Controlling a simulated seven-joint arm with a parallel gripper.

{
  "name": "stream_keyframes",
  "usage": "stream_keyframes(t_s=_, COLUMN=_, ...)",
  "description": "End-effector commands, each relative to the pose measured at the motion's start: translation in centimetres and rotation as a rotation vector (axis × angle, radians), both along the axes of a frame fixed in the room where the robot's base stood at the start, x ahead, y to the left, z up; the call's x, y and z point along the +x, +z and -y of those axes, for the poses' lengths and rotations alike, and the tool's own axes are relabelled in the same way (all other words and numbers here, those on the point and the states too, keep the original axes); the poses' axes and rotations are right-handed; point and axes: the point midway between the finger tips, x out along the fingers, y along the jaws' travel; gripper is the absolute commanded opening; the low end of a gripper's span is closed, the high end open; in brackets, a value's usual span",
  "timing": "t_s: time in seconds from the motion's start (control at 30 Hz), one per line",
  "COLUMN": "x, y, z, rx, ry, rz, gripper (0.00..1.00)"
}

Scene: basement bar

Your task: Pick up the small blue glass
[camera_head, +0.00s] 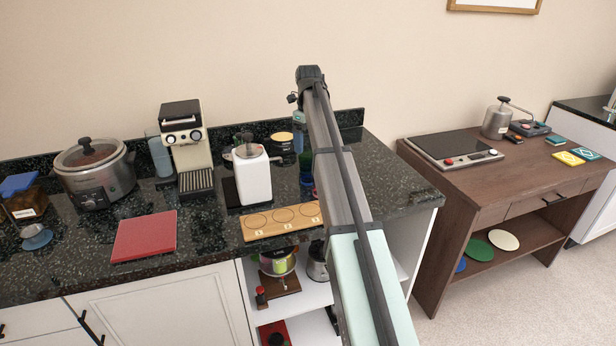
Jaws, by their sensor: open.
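A small dark blue glass-like thing (305,163) shows on the black stone counter, just left of my arm. My arm covers part of it, so its full shape cannot be told. My arm rises from the lower right to an elbow above the counter's back edge. A pale blue part shows behind the arm, above the dark blue thing; I cannot tell if it is mine. My gripper and its fingertips are hidden behind the arm, so their distance from the glass cannot be seen.
A white grinder (253,178), a wooden board with ring marks (282,221), a coffee machine (187,148), a red mat (145,236) and a slow cooker (93,173) crowd the counter (80,262). The counter's right end (395,185) is clear. A brown table (440,188) stands to the right.

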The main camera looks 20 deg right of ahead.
Motion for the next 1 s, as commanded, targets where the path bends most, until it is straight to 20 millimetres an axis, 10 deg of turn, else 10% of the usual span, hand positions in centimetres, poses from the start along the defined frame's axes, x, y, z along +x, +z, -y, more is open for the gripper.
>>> stream_keyframes(t_s=1.0, x=0.0, y=-10.0, z=-0.1, rx=0.0, ry=0.001, rz=0.002, gripper=0.87)
